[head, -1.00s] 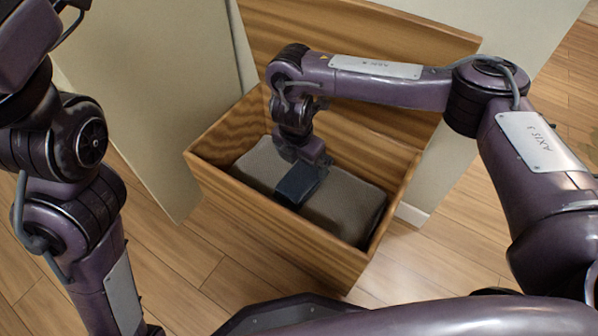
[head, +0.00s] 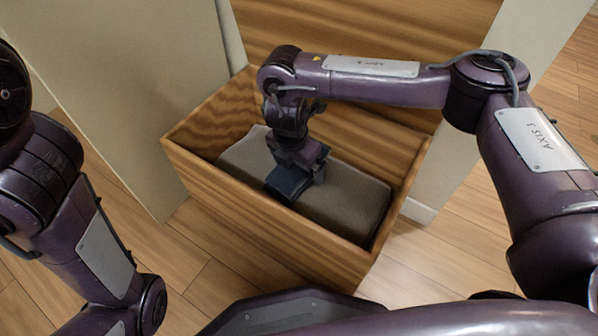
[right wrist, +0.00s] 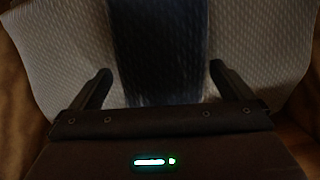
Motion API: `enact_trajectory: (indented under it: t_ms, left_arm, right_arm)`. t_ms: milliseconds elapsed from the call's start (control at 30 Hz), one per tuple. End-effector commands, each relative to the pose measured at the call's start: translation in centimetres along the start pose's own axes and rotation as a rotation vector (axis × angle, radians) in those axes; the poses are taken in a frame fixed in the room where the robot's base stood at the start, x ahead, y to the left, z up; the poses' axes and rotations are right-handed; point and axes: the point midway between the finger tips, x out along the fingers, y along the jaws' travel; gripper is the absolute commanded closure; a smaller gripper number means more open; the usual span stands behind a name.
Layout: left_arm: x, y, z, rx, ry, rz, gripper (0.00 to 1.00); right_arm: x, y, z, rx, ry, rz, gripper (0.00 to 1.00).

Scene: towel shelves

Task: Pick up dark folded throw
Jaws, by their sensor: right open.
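Whether the fingers touch the cloth is unclear. My left gripper is out of view.
The box's walls stand close around the throw. A tall wooden panel (head: 400,35) rises behind it, with pale upright panels (head: 110,90) to the left and right. Wooden floor (head: 450,250) lies clear at the right and in front.

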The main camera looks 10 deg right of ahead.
Motion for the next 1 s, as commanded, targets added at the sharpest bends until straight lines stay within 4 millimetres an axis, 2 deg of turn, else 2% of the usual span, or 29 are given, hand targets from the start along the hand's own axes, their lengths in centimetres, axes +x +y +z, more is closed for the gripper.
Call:
enact_trajectory:
  t_ms: [267,600,867,1000]
  left_arm:
    - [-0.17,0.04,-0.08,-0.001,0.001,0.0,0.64]
    - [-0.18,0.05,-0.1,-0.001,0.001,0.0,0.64]
    - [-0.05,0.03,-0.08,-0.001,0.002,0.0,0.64]
    - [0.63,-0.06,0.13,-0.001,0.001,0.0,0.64]
  right_arm:
    - [0.12,0.0,-0.08,-0.001,0.0,0.0,0.0]
    - [0.14,-0.01,-0.08,-0.001,0.0,-0.001,0.41]
    - [-0.02,0.02,-0.03,0.0,0.0,0.0,0.41]
    - [-0.67,0.03,0.17,0.0,0.0,0.0,0.41]
